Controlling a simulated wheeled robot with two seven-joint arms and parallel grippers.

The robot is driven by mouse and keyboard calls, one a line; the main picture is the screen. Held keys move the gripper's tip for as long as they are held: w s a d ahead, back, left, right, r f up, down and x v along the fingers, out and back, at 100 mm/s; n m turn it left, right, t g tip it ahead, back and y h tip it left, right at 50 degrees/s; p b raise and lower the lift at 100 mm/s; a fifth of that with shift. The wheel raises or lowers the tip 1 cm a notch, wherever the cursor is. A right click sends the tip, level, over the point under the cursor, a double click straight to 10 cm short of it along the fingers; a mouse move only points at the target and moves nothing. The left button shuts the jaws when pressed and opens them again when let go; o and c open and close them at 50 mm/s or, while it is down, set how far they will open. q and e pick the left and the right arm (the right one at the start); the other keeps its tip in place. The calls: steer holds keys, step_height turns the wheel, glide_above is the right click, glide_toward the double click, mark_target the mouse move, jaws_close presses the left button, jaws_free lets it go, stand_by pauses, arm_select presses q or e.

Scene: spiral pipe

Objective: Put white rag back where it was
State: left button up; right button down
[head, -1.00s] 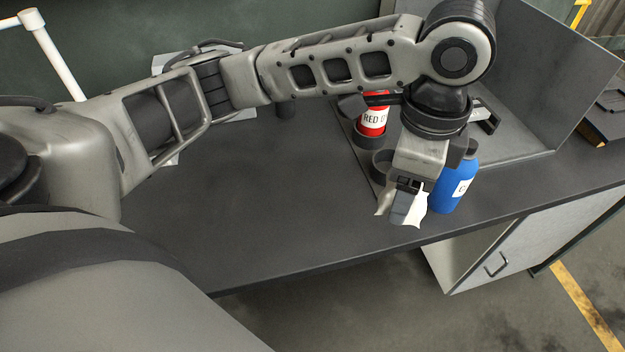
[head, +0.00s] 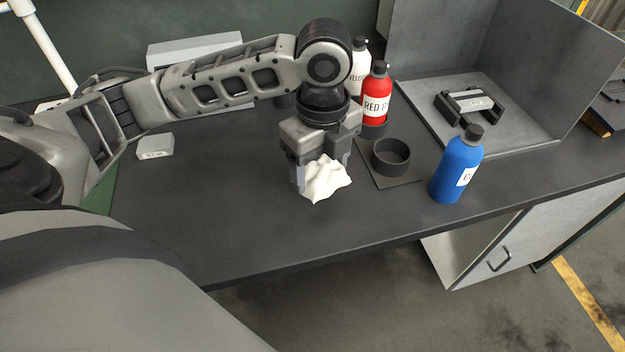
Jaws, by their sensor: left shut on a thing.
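The white rag (head: 326,180) is a crumpled cloth in the head view, near the middle of the dark workbench. My left gripper (head: 320,168) points down and is shut on the rag, whose folds hang out between and below the fingers. The rag is just above or touching the bench top; I cannot tell which. My right gripper is out of view.
To the right are an empty black ring holder (head: 390,157), a red bottle (head: 376,95) and a blue bottle (head: 457,166). A grey metal booth (head: 530,75) holds a black fixture (head: 470,103). A small white box (head: 155,147) lies left. The bench (head: 220,220) is clear in front.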

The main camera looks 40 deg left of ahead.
mark_target(312, 182)
arm_select(q)
steer(key=shift+a+f, duration=0.45)
steer(key=shift+f, duration=0.15)
steer(key=f, duration=0.3)
steer(key=shift+a+f, duration=0.15)
steer(key=shift+a, duration=0.25)
steer(key=shift+f, duration=0.25)
steer(key=shift+f, duration=0.1)
steer(key=o, duration=0.9)
steer(key=shift+o, duration=0.2)
